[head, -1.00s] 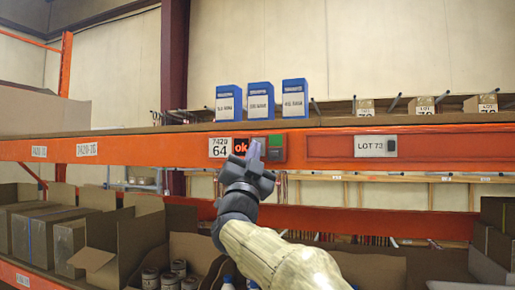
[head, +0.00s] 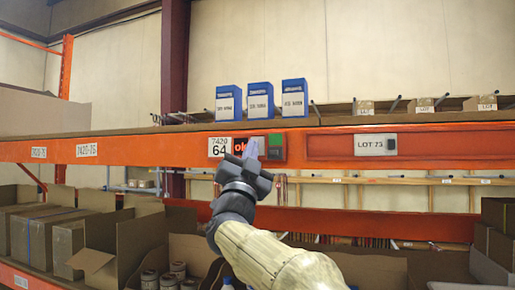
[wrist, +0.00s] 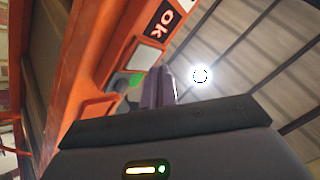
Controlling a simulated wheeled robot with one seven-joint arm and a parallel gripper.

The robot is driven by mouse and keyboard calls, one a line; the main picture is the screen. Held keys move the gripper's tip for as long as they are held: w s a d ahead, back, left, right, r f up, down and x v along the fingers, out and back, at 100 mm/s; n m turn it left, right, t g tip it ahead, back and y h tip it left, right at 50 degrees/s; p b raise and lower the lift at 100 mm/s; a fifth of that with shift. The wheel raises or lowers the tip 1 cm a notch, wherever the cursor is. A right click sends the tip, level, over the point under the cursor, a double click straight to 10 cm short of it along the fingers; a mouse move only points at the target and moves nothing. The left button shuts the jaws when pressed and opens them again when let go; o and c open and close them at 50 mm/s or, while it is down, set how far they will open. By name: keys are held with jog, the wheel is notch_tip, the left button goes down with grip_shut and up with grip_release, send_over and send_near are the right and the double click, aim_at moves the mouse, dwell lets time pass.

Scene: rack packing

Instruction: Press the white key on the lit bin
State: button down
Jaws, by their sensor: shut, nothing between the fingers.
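A dark display panel with red "ok" lettering (head: 239,145) is on the orange beam, right of the label "7420 64" (head: 219,147). A green key (head: 275,140) is at its right, with a dark reddish key (head: 275,154) below. The "ok" display (wrist: 167,15) and green key (wrist: 136,80) also show in the wrist view. My gripper (head: 252,148) is shut and empty in front of the panel, between the lettering and the green key. I cannot tell whether it touches.
Blue boxes (head: 260,101) stand on the shelf above. Open cardboard boxes (head: 140,240) and cans (head: 150,279) fill the lower shelf. Space before the beam looks clear.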

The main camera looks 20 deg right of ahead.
jog(key=s+a+b, duration=0.1)
jog(key=s, duration=0.1)
jog(key=s+a+b, duration=0.1)
jog(key=s+a, duration=0.1)
dwell(0.4)
dwell(0.6)
jog(key=w+a+f+n+g+y, duration=0.15)
jog(key=f+n+y, duration=0.3)
jog(key=f, duration=0.65)
jog(key=w+a+f+n+g+y, duration=0.1)
jog(key=w+f+n+g+y, duration=0.3)
jog(key=f, duration=0.8)
jog(key=w+a+f+n+g+y, duration=0.15)
jog(key=f+n+y, duration=0.3)
jog(key=f, duration=0.65)
jog(key=s+d+f+g, duration=0.2)
jog(key=s+f+g, duration=0.5)
jog(key=s+f, duration=0.6)
jog(key=s+d+f+g+b, duration=0.1)
jog(key=s+d+f+g, duration=0.2)
jog(key=s+f, duration=1)
notch_tip(320, 180, down, 5)
jog(key=g, duration=0.3)
jog(key=shift+s+f+g+b, duration=0.2)
jog(key=shift+g+b, duration=0.1)
jog(key=shift+g, duration=0.1)
